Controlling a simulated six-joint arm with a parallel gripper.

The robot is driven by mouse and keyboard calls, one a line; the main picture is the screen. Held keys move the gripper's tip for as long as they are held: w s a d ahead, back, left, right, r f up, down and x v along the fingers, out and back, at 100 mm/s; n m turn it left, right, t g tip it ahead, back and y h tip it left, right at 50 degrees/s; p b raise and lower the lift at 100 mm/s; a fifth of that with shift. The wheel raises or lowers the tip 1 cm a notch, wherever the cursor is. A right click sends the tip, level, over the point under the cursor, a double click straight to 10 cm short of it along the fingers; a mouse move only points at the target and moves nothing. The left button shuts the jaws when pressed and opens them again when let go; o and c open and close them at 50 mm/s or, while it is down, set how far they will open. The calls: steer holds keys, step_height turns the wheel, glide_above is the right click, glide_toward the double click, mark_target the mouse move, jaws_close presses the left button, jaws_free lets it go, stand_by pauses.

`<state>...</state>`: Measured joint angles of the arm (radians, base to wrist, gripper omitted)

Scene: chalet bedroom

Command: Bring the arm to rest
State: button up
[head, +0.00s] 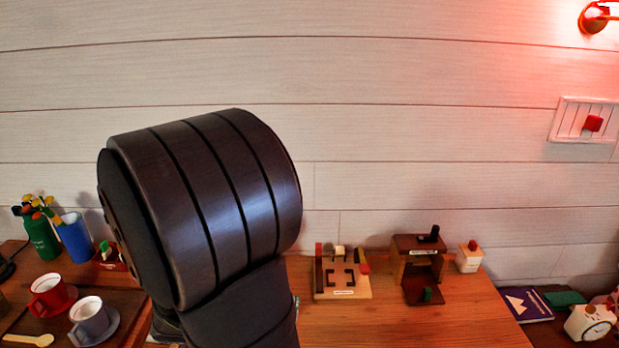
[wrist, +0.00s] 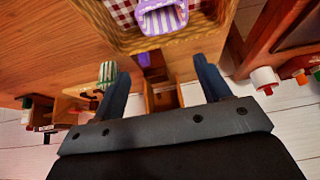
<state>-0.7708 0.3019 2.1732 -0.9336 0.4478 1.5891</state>
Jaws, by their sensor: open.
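My gripper (wrist: 155,68) shows in the wrist view with its two dark blue fingers spread wide apart. It is open and nothing is held between the fingers. A wooden compartment (wrist: 163,97) shows beyond the gap between them, apart from the fingers as far as I can tell. In the head view a large dark link of my arm stands over the left-middle of the wooden table (head: 390,328) and hides part of it. My gripper does not show in the head view.
A tray with a red cup (head: 47,298) and a grey cup (head: 88,318) is at left. A green vase (head: 40,236) and blue container (head: 74,238) stand behind. A wooden stand (head: 418,262) is right of my arm. The wrist view shows a purple striped item (wrist: 162,18) in a basket.

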steer(key=d+r, duration=0.6)
steer(key=d, duration=0.4)
steer(key=shift+w, duration=0.25)
steer(key=shift+a, duration=0.1)
steer(key=a+f, duration=0.8)
steer(key=a, duration=0.3)
steer(key=shift+s+a, duration=0.15)
steer(key=shift+s, duration=0.15)
steer(key=shift+r, duration=0.1)
stand_by(0.3)
